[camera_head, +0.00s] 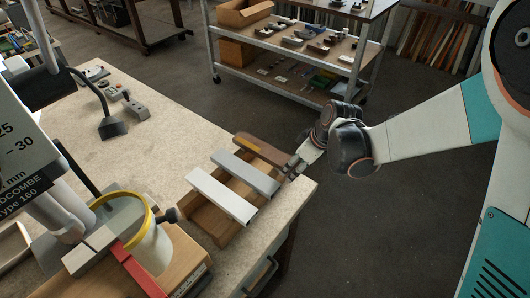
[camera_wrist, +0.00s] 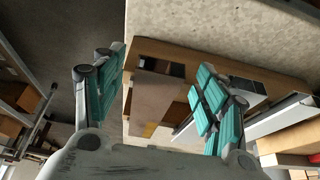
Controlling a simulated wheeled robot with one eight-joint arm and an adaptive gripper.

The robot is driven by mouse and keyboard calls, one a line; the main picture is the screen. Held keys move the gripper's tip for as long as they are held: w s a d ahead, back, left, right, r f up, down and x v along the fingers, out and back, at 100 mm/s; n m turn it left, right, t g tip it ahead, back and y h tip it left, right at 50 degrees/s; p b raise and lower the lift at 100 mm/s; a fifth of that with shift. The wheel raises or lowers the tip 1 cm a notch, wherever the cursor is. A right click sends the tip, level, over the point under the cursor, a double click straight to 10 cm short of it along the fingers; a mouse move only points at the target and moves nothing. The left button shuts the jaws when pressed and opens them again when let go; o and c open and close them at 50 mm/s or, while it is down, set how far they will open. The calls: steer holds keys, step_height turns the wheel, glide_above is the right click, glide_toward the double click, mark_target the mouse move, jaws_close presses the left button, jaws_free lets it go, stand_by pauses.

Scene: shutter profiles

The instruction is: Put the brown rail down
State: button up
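The brown rail (camera_head: 268,152) lies across the far side of a wooden rack (camera_head: 211,221) in the head view, beyond the grey rail (camera_head: 246,173) and the white rail (camera_head: 221,196). It has a yellow label near its far end. My gripper (camera_head: 291,170) is at the rail's right end, by the table edge. In the wrist view, the brown rail (camera_wrist: 153,98) shows between the two teal-padded fingers of my gripper (camera_wrist: 162,95). The fingers stand apart, with a gap seen on the left side. Whether the right pad touches the rail cannot be told.
The pale worktop (camera_head: 160,135) is free left of the rack. A white pot with a yellow rim (camera_head: 150,243) and a red bar (camera_head: 137,271) stand near the rack's left. A shelf trolley (camera_head: 290,80) stands beyond the table.

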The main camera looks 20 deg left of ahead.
steer(key=c, duration=1)
steer(key=shift+r, duration=0.15)
